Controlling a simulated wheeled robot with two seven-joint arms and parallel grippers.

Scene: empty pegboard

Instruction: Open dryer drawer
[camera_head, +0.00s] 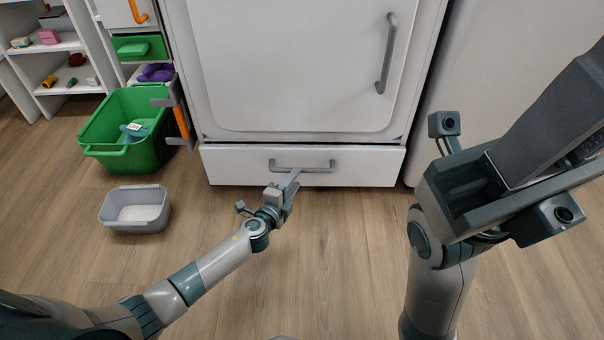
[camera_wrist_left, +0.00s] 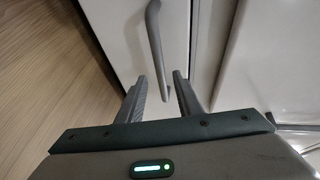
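The dryer drawer (camera_head: 230,165) is a wide white front low under the dryer door, and it looks shut. Its grey bar handle (camera_head: 318,169) runs across the upper middle. My right gripper is not clearly visible; my right arm fills the right side of the head view.
The dryer door (camera_head: 290,60) with its vertical handle (camera_head: 386,55) is above the drawer. A green bin (camera_head: 100,120) and a grey tub (camera_head: 135,222) stand on the floor at left. White shelves (camera_head: 45,95) are at far left. The floor before the drawer is otherwise clear.

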